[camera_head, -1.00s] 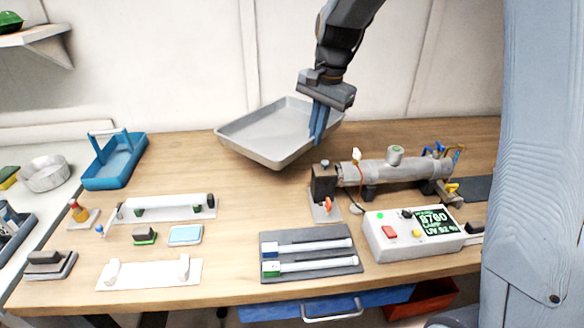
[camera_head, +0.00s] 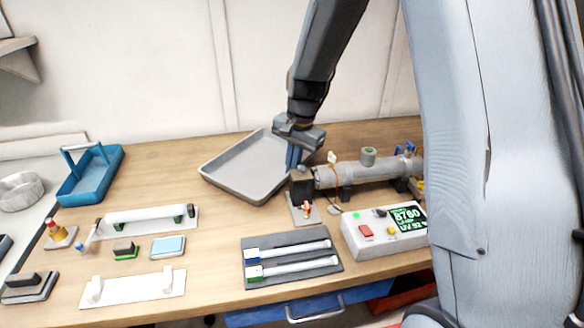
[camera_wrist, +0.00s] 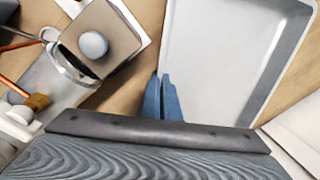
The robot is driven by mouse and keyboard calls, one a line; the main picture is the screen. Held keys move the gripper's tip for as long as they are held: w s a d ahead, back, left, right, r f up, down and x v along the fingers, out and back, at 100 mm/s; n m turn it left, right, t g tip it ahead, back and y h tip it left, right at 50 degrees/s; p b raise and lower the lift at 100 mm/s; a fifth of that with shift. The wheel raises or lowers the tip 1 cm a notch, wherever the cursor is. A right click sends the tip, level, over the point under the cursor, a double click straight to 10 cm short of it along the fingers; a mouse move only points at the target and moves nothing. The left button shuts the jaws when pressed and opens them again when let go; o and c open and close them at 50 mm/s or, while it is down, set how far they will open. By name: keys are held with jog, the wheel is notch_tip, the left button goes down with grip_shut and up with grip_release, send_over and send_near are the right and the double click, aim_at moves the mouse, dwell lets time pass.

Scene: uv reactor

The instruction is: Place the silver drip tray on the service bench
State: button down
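The silver drip tray (camera_head: 240,167) is a shallow grey rectangular pan over the back middle of the wooden bench (camera_head: 218,226). It looks low and near level; whether it touches the wood I cannot tell. My gripper (camera_head: 293,158) points down at the tray's right side, beside the reactor's dark end block. In the wrist view, the blue fingers (camera_wrist: 162,96) are close together at the rim of the tray (camera_wrist: 225,50) and look closed on its wall. The finger tips are partly hidden in the head view.
The reactor tube (camera_head: 350,174) and its control box (camera_head: 383,230) stand close on the right. A blue caddy (camera_head: 90,176) is at the left back. A dark mat with lamp tubes (camera_head: 292,256) and white holders (camera_head: 132,288) lie in front. Bare wood shows between them.

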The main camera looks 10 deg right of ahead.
jog(key=c, duration=2.4)
grip_release()
jog(key=shift+f, duration=0.1)
jog(key=o, duration=0.4)
jog(key=r+b, duration=0.1)
jog(key=r, duration=0.3)
jog(key=s+d+r, duration=0.1)
jog(key=r, duration=0.3)
jog(key=r+b, duration=0.1)
jog(key=r, duration=0.3)
jog(key=shift+s+d+r+b, duration=0.1)
jog(key=shift+s+d+b, duration=0.05)
jog(key=shift+b, duration=0.15)
